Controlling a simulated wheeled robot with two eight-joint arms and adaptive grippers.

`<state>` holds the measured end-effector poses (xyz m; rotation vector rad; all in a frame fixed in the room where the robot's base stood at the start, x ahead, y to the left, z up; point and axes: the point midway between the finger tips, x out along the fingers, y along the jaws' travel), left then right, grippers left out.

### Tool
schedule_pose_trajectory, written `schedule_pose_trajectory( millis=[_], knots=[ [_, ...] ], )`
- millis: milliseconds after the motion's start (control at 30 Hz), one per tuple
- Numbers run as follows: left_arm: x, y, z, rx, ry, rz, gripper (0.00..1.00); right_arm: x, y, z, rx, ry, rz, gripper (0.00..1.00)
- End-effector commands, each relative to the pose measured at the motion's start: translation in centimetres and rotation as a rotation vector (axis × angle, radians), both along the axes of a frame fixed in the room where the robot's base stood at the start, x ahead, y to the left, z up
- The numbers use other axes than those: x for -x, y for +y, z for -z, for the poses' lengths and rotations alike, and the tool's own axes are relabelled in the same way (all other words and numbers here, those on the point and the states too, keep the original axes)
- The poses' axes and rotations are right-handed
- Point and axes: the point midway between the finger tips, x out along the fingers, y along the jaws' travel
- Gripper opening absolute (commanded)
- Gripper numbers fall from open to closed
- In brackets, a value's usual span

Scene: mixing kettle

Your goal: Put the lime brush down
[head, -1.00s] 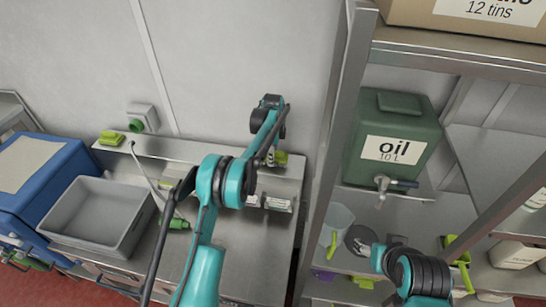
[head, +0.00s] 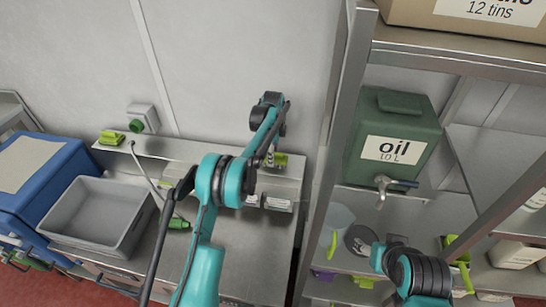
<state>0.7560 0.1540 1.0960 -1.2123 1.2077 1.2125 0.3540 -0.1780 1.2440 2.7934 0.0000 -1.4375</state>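My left arm reaches up over the steel counter to the back ledge. My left gripper (head: 269,160) is small and partly hidden behind its own arm; whether its fingers are open or shut does not show. A lime piece (head: 280,160), possibly the lime brush, is right at the fingers, at the right end of the ledge (head: 205,158). Whether it rests on the ledge or is held is unclear. Another lime block (head: 111,138) lies at the ledge's left end. Of my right arm only dark and teal links show at lower right; its gripper is not visible.
A grey tub (head: 100,215) and a blue box (head: 40,190) stand at left. A green-handled hose (head: 178,224) and small labelled items (head: 277,204) lie on the counter. At right, a metal shelf post (head: 335,150) borders a green oil container (head: 392,140) and a clear jug (head: 338,220).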

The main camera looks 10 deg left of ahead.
Motion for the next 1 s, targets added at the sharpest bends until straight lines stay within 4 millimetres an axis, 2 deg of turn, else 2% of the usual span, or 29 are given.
schedule_pose_trajectory(
  millis=[300, 400, 667, 833, 1000],
  knots=[
    [0.0, 0.0, -7.0, 0.000, 0.000, 0.000, 0.62, 0.0, 0.0, 0.0, 0.000, 0.000, 0.000, 0.61],
    [0.0, 0.0, -8.7, 0.000, 0.000, 0.000, 0.62, 0.0, 0.0, -0.1, 0.000, 0.000, 0.000, 0.61],
    [0.4, 0.1, -11.5, 0.000, -0.010, -0.025, 0.62, 0.0, 0.0, -0.2, 0.000, 0.000, 0.000, 0.61],
    [2.7, 0.4, -15.3, 0.008, -0.066, -0.167, 0.62, 0.0, 0.0, -0.2, 0.000, 0.000, 0.000, 0.61],
    [7.2, 0.8, -19.7, 0.032, -0.148, -0.380, 0.62, 0.0, 0.0, -0.2, 0.000, 0.000, 0.000, 0.61]
  ],
)
